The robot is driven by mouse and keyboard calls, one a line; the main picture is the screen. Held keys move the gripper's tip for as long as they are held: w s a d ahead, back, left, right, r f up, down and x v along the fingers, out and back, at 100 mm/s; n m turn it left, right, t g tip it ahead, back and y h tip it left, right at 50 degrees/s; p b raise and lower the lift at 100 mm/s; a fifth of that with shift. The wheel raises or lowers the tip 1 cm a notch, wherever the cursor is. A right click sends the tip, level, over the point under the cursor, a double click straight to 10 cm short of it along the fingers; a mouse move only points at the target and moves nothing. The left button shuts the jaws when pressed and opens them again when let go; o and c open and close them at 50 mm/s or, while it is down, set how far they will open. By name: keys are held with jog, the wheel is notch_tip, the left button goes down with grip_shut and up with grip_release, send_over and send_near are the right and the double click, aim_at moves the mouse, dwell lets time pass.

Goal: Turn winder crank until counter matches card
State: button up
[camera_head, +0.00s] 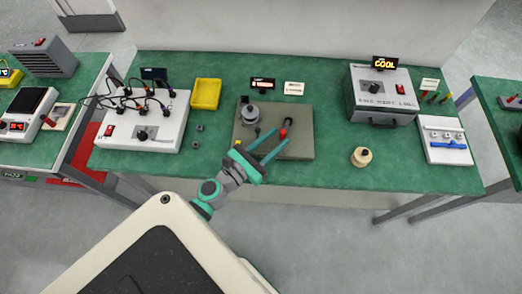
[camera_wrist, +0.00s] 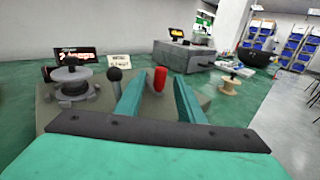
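The winder has a grey-olive base plate (camera_head: 300,148) on the green bench. A grey spool (camera_head: 249,114) stands at its left; it also shows in the wrist view (camera_wrist: 74,80). The crank's red handle (camera_head: 284,133) stands upright at the plate's middle. A black-knobbed lever (camera_wrist: 114,74) stands left of it. The dark counter (camera_head: 262,83) and white card (camera_head: 294,88) stand behind the plate; their digits are too small to read. My gripper (camera_head: 281,136) is open. In the wrist view, the red handle (camera_wrist: 160,78) shows between the fingers with gaps on both sides.
A yellow tray (camera_head: 206,94) and a white cabled unit (camera_head: 142,122) stand to the left. A wooden spool (camera_head: 361,156), a grey oven box (camera_head: 382,98) labelled COOL on its display, and a white fixture (camera_head: 446,145) stand to the right. The bench front edge is clear.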

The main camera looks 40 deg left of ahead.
jog(key=s, duration=0.7)
jog(key=shift+s+a, duration=0.1)
jog(key=shift+s, duration=0.05)
